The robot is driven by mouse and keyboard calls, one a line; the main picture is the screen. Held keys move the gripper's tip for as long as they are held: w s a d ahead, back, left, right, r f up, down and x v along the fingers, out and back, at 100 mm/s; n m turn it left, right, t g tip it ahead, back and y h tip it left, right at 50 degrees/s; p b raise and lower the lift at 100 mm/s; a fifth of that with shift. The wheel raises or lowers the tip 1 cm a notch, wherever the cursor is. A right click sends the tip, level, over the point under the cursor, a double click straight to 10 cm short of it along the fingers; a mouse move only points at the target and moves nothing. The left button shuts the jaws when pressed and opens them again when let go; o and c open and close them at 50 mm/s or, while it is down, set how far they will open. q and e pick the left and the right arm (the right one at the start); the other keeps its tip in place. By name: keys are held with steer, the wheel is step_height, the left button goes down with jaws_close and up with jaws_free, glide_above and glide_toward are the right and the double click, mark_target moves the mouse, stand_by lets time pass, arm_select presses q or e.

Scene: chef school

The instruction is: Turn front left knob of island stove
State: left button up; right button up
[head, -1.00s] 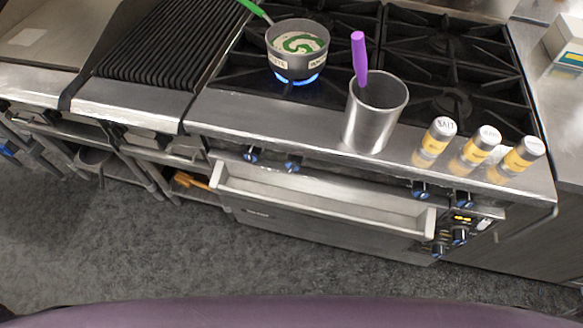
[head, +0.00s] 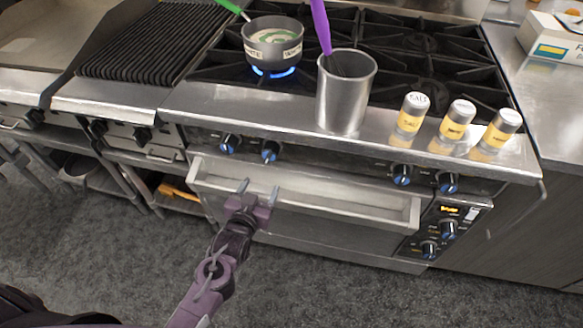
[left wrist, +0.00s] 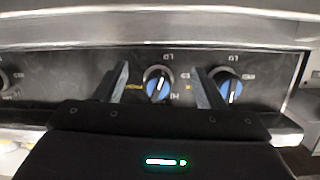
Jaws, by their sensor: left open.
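The stove's left pair of front knobs, dark with blue faces, shows in the head view: the left knob (head: 229,144) and its right neighbour (head: 270,150). My left gripper (head: 258,188) is open and empty, its fingers reaching toward the panel just below this pair and in front of the long tray. In the left wrist view, one knob (left wrist: 158,84) appears between the open fingers (left wrist: 162,82), apart from both. A second knob (left wrist: 229,86) is right of the right finger, partly hidden. I cannot tell which is the leftmost. My right gripper is not in view.
A long metal tray or ledge (head: 320,205) juts out below the knobs. A pot (head: 273,45) sits over a blue flame. A metal canister (head: 345,95) and shakers (head: 456,122) stand on the front edge. The floor (head: 370,295) is clear.

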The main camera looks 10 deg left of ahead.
mark_target(268, 157)
arm_select(q)
steer(key=r+t, duration=0.1)
steer(key=w+r+t, duration=0.1)
steer(key=r, duration=0.1)
steer(key=w+r, duration=0.1)
steer(key=shift+w+d+r+t, duration=0.2)
steer(key=shift+d+r+t, duration=0.05)
steer(key=shift+t, duration=0.15)
steer(key=w, duration=0.6)
steer(key=shift+d, duration=0.15)
steer(key=shift+w, duration=0.5)
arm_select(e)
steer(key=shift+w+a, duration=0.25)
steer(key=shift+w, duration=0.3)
arm_select(q)
steer(key=shift+f, duration=0.1)
steer(key=c, duration=1)
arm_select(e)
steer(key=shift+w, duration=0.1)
